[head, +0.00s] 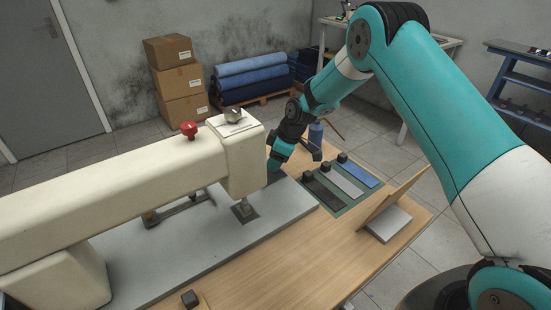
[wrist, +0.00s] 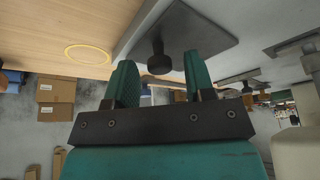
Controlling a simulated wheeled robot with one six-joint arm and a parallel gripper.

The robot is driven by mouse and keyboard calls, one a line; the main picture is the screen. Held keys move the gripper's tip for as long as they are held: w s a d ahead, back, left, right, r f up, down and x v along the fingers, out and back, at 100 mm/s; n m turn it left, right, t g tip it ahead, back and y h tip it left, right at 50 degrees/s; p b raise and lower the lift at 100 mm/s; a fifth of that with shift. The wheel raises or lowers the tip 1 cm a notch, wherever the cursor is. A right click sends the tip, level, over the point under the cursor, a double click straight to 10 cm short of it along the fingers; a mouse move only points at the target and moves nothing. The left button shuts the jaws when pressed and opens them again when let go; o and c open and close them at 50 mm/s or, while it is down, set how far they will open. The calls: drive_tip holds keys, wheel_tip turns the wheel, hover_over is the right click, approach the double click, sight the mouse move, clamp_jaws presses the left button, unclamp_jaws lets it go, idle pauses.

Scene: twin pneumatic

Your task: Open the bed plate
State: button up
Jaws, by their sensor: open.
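The bed plate (wrist: 200,32) shows in the wrist view as a flat grey plate with a dark round knob (wrist: 158,62) standing on it. The plate looks flat in the sewing machine's bed (head: 160,262). My gripper (wrist: 160,82) is open, its two teal fingers apart and nothing between them. In the wrist view the knob appears just beyond the fingertips, in line with the gap; I see no contact. In the head view my gripper (head: 278,158) is low behind the machine head (head: 240,160), which partly hides it. The knob cannot be made out there.
The needle and presser foot (head: 245,209) stand left of my gripper. A mat with fabric strips (head: 340,182) and an angled wooden stand (head: 392,205) lie to the right on the table (head: 315,250). A yellow ring (wrist: 88,54) marks the wood in the wrist view.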

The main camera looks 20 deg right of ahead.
clamp_jaws()
drive_tip(key=w+d, duration=0.1)
drive_tip(key=d, duration=0.2)
drive_tip(key=w+d+b, duration=0.1)
drive_tip(key=d, duration=0.2)
drive_tip(key=w+d+b, duration=0.1)
drive_tip(key=d, duration=0.1)
drive_tip(key=shift+d, duration=0.4)
unclamp_jaws()
drive_tip(key=shift+s, duration=0.1)
drive_tip(key=b+v, duration=0.1)
drive_tip(key=v, duration=1.6)
drive_tip(key=shift+r, duration=0.25)
